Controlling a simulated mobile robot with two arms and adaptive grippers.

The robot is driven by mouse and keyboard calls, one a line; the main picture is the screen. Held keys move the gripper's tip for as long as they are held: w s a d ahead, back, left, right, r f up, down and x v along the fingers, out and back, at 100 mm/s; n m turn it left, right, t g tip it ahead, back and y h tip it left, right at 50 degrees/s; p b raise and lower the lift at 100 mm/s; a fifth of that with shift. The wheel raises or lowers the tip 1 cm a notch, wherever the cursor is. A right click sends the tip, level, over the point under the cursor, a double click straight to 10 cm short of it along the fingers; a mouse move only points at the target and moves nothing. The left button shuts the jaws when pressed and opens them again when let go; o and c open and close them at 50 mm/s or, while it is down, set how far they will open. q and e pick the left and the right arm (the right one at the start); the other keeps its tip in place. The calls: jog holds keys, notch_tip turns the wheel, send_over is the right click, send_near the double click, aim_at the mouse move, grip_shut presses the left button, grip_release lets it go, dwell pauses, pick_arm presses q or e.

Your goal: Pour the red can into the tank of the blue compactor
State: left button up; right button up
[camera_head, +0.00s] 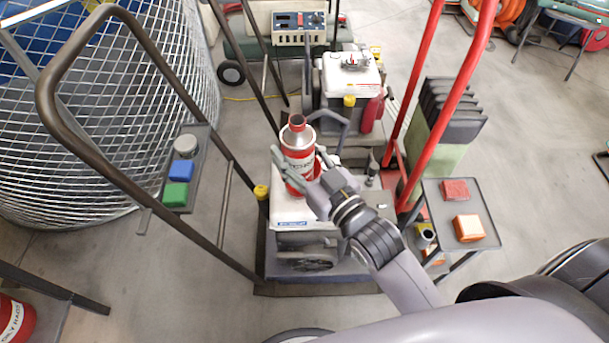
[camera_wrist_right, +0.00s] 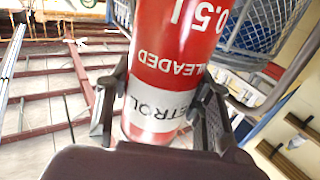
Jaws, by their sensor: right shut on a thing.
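My right gripper (camera_head: 300,177) is shut around the red can (camera_head: 299,158), a red and white bottle with a grey shoulder and a narrow red neck. In the right wrist view, the gripper's fingers (camera_wrist_right: 160,105) flank the can (camera_wrist_right: 175,45), whose print reads "unleaded" and "petrol". Which machine is the blue compactor is not clear; no clearly blue body shows on the near machines. My left gripper is out of view.
Dark handle bars (camera_head: 115,165) stand left of the can, and red handle bars (camera_head: 440,110) to the right. A second white-tanked engine (camera_head: 350,80) stands behind. A side tray (camera_head: 465,195) holds red and orange blocks. Another red can (camera_head: 15,318) stands at lower left.

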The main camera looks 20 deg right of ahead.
pick_arm(q)
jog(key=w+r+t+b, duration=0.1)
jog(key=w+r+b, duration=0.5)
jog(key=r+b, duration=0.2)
jog(key=b, duration=0.2)
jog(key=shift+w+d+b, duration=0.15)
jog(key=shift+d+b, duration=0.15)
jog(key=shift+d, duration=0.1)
pick_arm(e)
jog(key=w+a+f+n+g+y, duration=0.1)
jog(key=w+a+f+n+y, duration=0.1)
jog(key=w+f, duration=0.7)
jog(key=shift+f+g+y, duration=0.3)
jog(key=shift+f+y, duration=0.4)
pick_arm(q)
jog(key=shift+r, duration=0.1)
